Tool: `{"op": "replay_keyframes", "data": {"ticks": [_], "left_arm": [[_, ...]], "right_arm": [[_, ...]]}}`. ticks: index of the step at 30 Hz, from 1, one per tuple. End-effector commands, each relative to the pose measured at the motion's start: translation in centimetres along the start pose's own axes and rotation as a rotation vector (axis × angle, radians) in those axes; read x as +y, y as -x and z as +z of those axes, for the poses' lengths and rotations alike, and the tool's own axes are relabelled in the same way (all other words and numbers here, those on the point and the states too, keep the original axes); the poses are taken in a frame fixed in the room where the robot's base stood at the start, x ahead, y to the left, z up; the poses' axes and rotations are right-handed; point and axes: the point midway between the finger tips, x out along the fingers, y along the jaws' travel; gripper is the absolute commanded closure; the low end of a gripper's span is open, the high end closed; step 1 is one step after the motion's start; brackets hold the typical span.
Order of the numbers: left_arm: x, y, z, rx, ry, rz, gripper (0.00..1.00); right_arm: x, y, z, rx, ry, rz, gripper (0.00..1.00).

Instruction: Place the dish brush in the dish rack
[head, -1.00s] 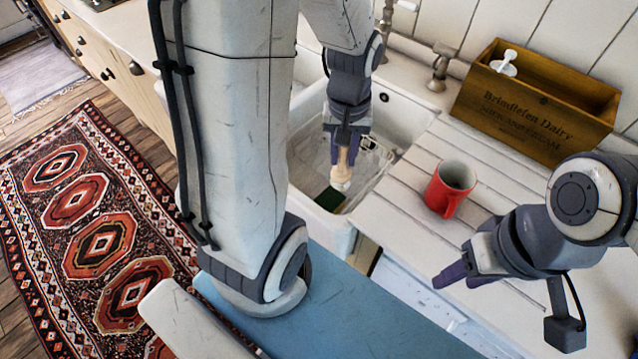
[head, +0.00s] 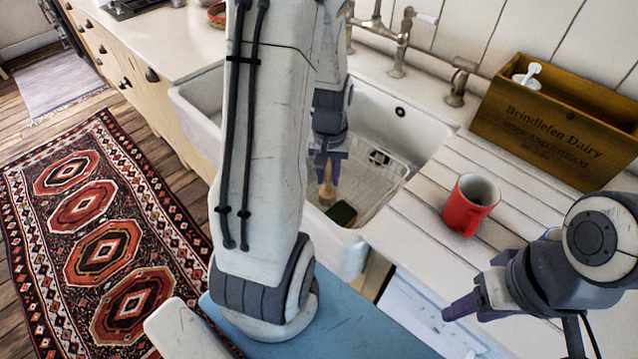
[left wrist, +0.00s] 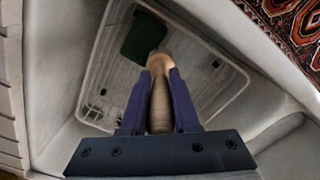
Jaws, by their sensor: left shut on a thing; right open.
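The dish brush has a pale wooden handle (left wrist: 160,105) and points down into the sink; it also shows in the head view (head: 328,191). My left gripper (head: 328,160) is shut around the handle, with one finger on each side in the left wrist view (left wrist: 160,100). The dish rack (head: 388,164) is a pale, shallow basket inside the sink. In the left wrist view the rack (left wrist: 228,92) lies beneath the brush. Whether the brush touches it I cannot tell. My right gripper (head: 468,304) is open and empty over the front of the drainboard.
A dark green sponge-like block (head: 342,213) lies near the brush's lower end. The white sink (head: 425,130) has raised walls around the rack. A red mug (head: 470,205) and a wooden box (head: 550,130) stand on the ribbed drainboard at right. A tap (head: 400,45) rises behind the sink.

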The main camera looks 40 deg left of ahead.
Motion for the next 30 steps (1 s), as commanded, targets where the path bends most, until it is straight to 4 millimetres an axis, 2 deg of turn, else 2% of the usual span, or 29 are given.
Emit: {"op": "replay_keyframes", "data": {"ticks": [1,6,10,16,29,30], "left_arm": [[-0.9,-0.6,-0.6,-0.003,0.006,0.0,1.0],[-2.3,-1.8,-2.0,0.0,0.002,0.0,1.0],[-2.6,-2.7,-2.2,-0.003,-0.001,0.0,1.0],[-2.5,-5.6,-2.1,-0.004,-0.001,0.0,1.0],[-2.5,-6.4,-2.2,0.0,-0.001,0.0,1.0],[-2.5,-6.4,-2.2,0.0,-0.001,0.0,0.67]], "right_arm": [[0.0,0.1,0.0,0.0,0.0,0.0,0.5],[0.0,0.2,0.0,0.0,0.0,0.0,0.5],[0.0,0.2,0.0,0.0,0.0,0.0,0.5],[0.0,0.2,0.0,0.0,0.0,0.0,0.5],[0.0,0.0,0.0,0.0,0.0,0.0,0.5],[0.0,-0.1,0.0,0.0,0.0,0.0,0.5]]}}
